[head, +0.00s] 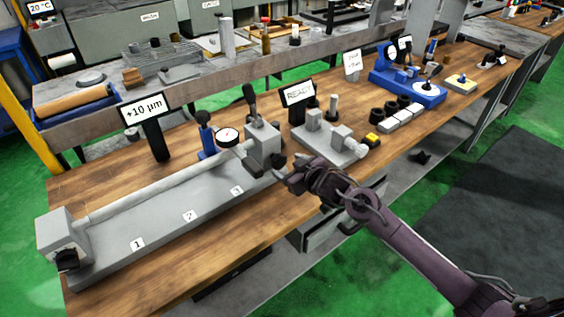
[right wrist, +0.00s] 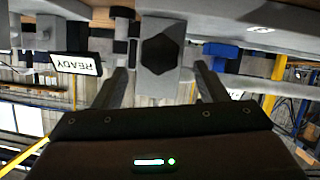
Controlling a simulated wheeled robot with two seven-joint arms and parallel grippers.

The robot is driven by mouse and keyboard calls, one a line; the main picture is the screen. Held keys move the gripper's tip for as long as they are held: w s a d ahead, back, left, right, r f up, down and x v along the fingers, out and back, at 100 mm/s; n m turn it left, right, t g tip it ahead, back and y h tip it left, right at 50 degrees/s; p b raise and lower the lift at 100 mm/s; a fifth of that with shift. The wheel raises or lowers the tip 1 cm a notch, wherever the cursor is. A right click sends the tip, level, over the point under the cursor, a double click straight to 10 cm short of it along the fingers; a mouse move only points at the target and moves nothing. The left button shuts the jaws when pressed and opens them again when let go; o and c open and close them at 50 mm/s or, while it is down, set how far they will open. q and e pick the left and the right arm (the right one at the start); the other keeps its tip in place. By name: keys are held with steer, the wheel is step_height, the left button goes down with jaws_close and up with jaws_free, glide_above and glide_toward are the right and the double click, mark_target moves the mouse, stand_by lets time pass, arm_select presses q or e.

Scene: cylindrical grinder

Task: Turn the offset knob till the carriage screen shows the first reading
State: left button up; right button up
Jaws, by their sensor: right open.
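A dark six-sided knob (right wrist: 159,54) sits on the front of a grey block (head: 262,142) at the right end of the long grey bed (head: 165,235). The knob shows at the block's foot in the head view (head: 277,160). My right gripper (head: 288,174) is open just in front of it; in the right wrist view the fingers (right wrist: 162,70) stand either side of the knob, with no visible contact. A screen reading "+10 µm" (head: 144,107) stands behind the bed. Another reads "READY" (head: 298,93) and appears upside down in the right wrist view (right wrist: 76,63). My left gripper is out of view.
A dial gauge on a blue stand (head: 207,140) is behind the bed. A grey fixture (head: 325,140) stands right of the block, with dark cups (head: 390,107) and a blue device (head: 410,88) beyond. The wooden front edge of the bench is clear.

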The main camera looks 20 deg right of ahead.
mark_target(281, 163)
steer(key=shift+x, duration=2.3)
steer(key=c, duration=1)
